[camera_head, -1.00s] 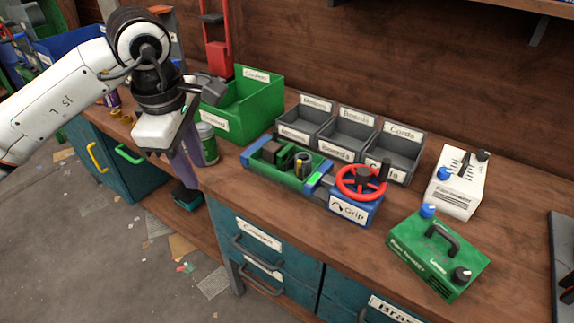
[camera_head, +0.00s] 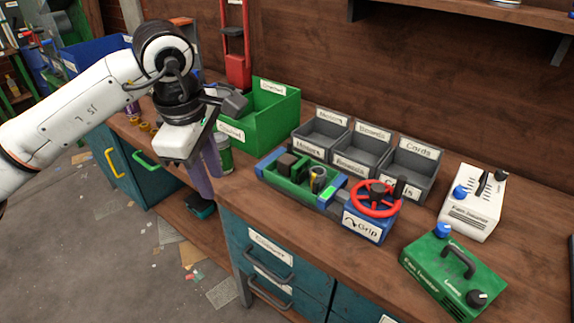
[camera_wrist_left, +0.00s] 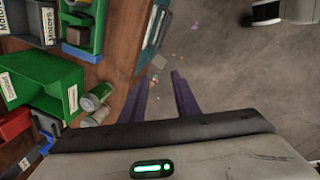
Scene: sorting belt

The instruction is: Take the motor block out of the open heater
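The open heater is a green housing (camera_head: 290,187) held between the blue jaws of a vise on the bench. Inside it are a dark squarish block (camera_head: 287,162) and a dark cylinder with a yellowish side (camera_head: 317,179); I cannot tell for certain which is the motor block. The housing also shows at the upper left of the left wrist view (camera_wrist_left: 97,38). My left gripper (camera_head: 211,185) points down beside the bench's left end, left of the heater. Its purple fingers stand apart and empty in the left wrist view (camera_wrist_left: 158,85). My right gripper is not in view.
The vise has a red handwheel (camera_head: 376,212). A green bin (camera_head: 272,113) and a can (camera_head: 223,155) stand near my left gripper. Grey labelled bins (camera_head: 365,150) stand behind the vise. A white fan heater (camera_head: 470,212) and a closed green one (camera_head: 440,275) stand to the right.

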